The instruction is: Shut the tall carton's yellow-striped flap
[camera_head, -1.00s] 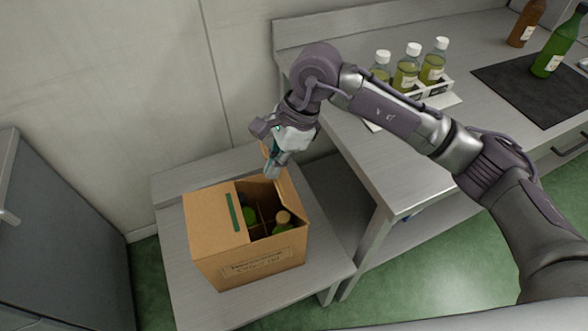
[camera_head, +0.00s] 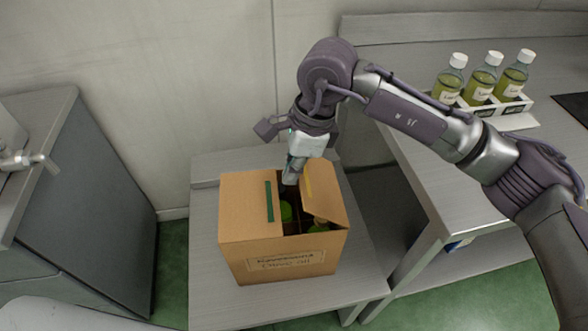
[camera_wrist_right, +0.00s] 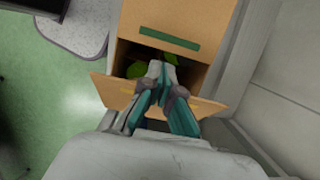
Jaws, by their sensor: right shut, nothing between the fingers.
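The tall carton (camera_head: 280,265) stands on a low grey metal table. Its green-striped flap (camera_head: 243,205) lies flat over the left half of the top. Its yellow-striped flap (camera_head: 327,196) stands up and tilts outward on the right, leaving that half open. My right gripper (camera_head: 291,178) is shut and empty, pointing down at the far end of the opening, beside the yellow-striped flap. In the right wrist view the fingers (camera_wrist_right: 162,72) cross in front of the yellow-striped flap (camera_wrist_right: 108,91); I cannot tell whether they touch it. My left gripper is out of view.
Green-capped bottles (camera_head: 286,212) stand inside the carton between dividers. A higher bench (camera_head: 440,180) on the right carries a white rack (camera_head: 510,107) of oil bottles. A grey cabinet (camera_head: 80,190) stands at the left, and a wall rises behind the low table.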

